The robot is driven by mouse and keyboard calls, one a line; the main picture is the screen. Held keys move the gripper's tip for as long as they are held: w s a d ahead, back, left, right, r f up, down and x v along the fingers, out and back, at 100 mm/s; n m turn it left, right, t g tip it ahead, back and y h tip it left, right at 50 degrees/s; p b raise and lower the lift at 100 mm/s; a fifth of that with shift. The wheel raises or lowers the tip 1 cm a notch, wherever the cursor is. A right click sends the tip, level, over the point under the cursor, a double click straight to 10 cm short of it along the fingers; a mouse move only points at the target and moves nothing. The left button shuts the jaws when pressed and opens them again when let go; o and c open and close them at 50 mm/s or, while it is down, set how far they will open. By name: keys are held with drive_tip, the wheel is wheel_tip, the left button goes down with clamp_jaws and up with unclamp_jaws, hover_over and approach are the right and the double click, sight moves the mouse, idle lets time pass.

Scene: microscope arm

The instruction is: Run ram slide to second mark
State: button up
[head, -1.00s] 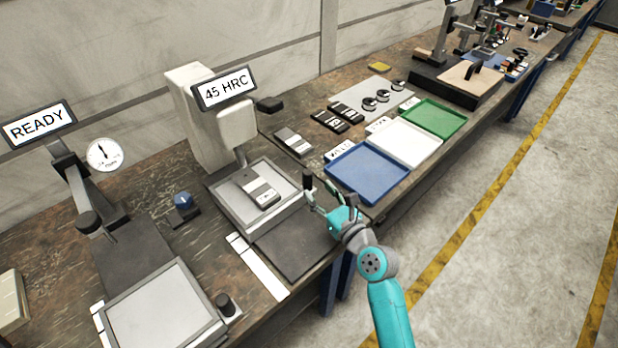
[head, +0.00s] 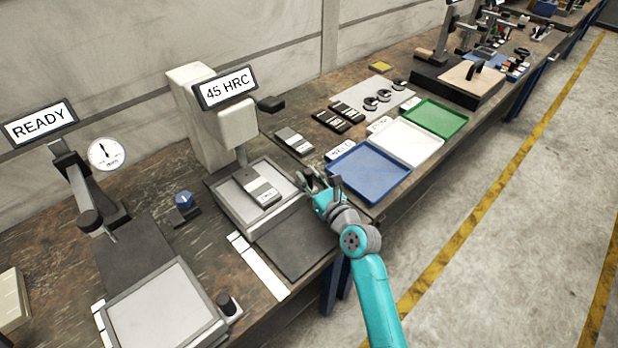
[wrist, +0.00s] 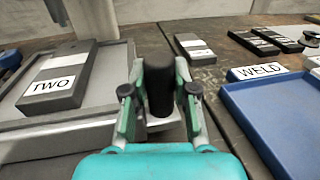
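The sliding stage (head: 232,212) sits under the grey tester head (head: 237,124), whose sign reads 45 HRC. A dark block with a pale band (head: 259,188) lies on the stage; its label reads TWO in the wrist view (wrist: 55,84). White mark strips (head: 262,270) lie along the left side of the dark track (head: 295,245) in front of the stage. My gripper (head: 321,182) is at the stage's right corner. In the wrist view, the black upright knob (wrist: 158,85) stands between my open fingers, with narrow gaps visible beside it.
Blue (head: 368,172), white (head: 405,142) and green (head: 436,117) trays stand right of the stage. A second station with a READY sign (head: 39,123), a plate (head: 160,310) and a black knob (head: 226,303) is at left. The dark track is clear.

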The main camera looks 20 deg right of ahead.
drive_tip(key=shift+w, duration=0.1)
clamp_jaws()
drive_tip(key=shift+w+a, duration=0.25)
drive_tip(key=shift+w, duration=0.45)
drive_tip(key=shift+w+a, duration=0.2)
drive_tip(key=shift+w, duration=0.55)
drive_tip(key=shift+w+a, duration=0.25)
drive_tip(key=shift+w, duration=0.45)
drive_tip(key=o, duration=1)
unclamp_jaws()
drive_tip(key=shift+w, duration=0.1)
drive_tip(key=shift+c, duration=0.2)
drive_tip(key=s, duration=0.4)
drive_tip(key=s+d, duration=0.1)
drive_tip(key=s, duration=0.7)
drive_tip(key=shift+d, duration=0.15)
